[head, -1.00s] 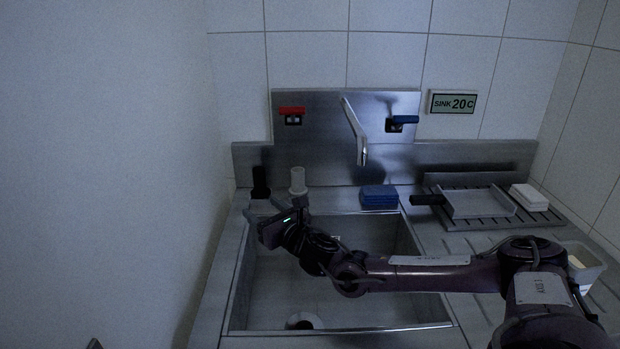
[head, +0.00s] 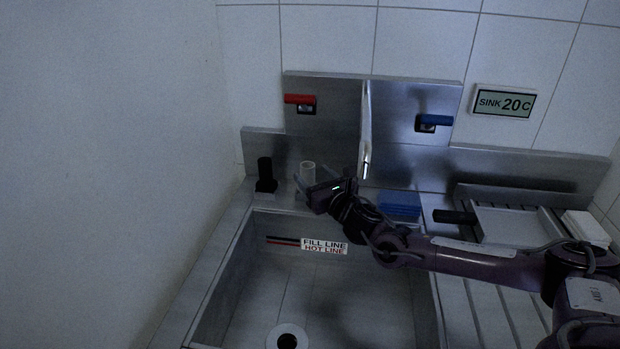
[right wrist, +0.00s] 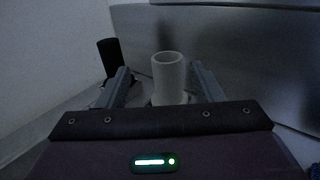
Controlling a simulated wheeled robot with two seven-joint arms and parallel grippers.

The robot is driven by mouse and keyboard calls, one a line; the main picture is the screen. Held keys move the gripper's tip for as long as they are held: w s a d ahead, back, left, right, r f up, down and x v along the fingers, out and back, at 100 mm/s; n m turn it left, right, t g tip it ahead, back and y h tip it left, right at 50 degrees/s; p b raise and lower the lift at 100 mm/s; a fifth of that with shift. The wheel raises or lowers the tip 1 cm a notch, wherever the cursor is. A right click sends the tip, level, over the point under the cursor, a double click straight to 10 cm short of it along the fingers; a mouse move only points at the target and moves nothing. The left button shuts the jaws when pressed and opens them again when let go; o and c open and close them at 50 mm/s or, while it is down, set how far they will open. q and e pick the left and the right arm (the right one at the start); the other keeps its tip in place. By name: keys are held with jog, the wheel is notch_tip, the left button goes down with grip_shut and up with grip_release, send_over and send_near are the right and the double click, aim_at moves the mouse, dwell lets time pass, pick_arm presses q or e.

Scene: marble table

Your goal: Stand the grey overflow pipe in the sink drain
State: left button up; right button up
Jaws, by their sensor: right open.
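The pale grey overflow pipe (head: 308,171) stands upright on the back ledge behind the sink, and it also shows in the right wrist view (right wrist: 168,72). My right gripper (head: 312,184) is open at the pipe. In the right wrist view its fingers (right wrist: 160,82) lie either side of the pipe, with visible gaps. The pipe's lower end is hidden by the gripper body there. The sink drain (head: 287,337) is a white ring with a dark hole in the basin floor, at the bottom of the head view. My left gripper is not in view.
A black upright holder (head: 265,174) stands left of the pipe. A blue sponge (head: 400,204) lies to the right on the ledge, and a tray (head: 505,224) lies on the ribbed drainboard. The faucet (head: 366,130) hangs behind my right arm. The sink basin (head: 330,290) is empty.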

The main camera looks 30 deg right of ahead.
aim_at(308, 165)
jog(key=w, duration=0.3)
jog(key=w+p, duration=0.1)
jog(key=shift+w+d+r, duration=0.2)
jog(key=shift+w+d, duration=0.05)
jog(key=shift+d, duration=0.15)
jog(key=shift+w, duration=0.4)
jog(key=shift+c, duration=1.1)
jog(key=c, duration=0.8)
jog(key=shift+c, duration=0.2)
